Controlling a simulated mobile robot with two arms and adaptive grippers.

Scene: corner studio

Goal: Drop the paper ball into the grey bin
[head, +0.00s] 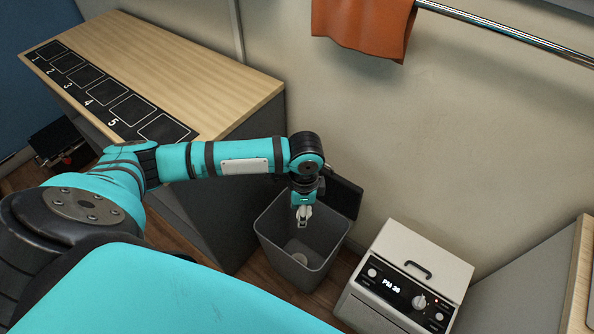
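The grey bin (278,243) stands on the wooden floor between the cabinet and a small appliance, with its dark lid (343,196) tipped back toward the wall. My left gripper (303,220) points down over the bin's opening, with its pale fingers small in the view. I cannot tell how far apart the fingers are, and no paper ball shows clearly between them. My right gripper is not in view.
A wood-topped cabinet (190,75) with a strip of numbered squares stands at left. A white appliance (430,262) with dials and a display stands right of the bin. An orange towel (360,25) hangs from a rail (500,30). A counter edge (580,285) shows far right.

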